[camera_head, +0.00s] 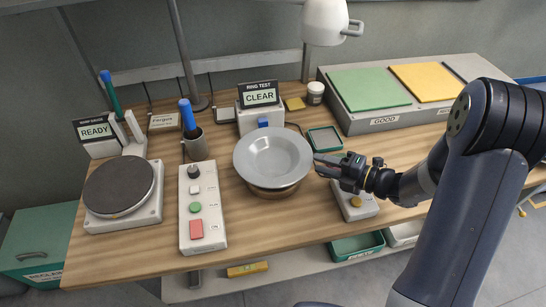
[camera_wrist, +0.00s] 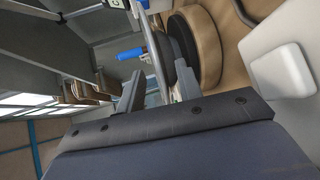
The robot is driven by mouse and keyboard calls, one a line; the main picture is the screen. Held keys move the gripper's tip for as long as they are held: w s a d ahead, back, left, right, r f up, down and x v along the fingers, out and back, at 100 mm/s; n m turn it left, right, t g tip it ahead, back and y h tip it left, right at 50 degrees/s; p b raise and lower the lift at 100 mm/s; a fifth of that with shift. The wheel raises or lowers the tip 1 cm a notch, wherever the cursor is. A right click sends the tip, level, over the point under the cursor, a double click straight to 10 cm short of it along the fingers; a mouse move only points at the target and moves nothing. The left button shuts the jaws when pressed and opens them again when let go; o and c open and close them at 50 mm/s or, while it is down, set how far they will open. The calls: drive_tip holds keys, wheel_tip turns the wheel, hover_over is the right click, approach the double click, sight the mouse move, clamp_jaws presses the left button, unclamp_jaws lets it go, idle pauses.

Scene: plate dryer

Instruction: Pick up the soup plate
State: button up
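The soup plate (camera_head: 271,151) is a grey, wide-rimmed plate. It rests face up on a round wooden stand (camera_head: 275,192) in the middle of the bench. My gripper (camera_head: 320,163) reaches in from the right and is at the plate's right rim. In the wrist view, the plate (camera_wrist: 153,45) shows edge-on as a thin light band. Its rim passes between the two spread fingers of my gripper (camera_wrist: 158,88), with a gap visible on the left-finger side. Whether the right finger touches the plate is hard to tell. The stand with a dark top (camera_wrist: 202,45) shows beside it.
A control box with buttons (camera_head: 201,215) and a hotplate (camera_head: 119,187) stand to the left. A ring test box (camera_head: 256,118) is behind the plate. A small button box (camera_head: 355,203) lies below my wrist. A grey tray with green and yellow pads (camera_head: 385,122) is back right.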

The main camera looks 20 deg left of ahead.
drive_tip(key=x, duration=0.3)
drive_tip(key=shift+a, duration=0.25)
clamp_jaws()
drive_tip(key=shift+r, duration=0.1)
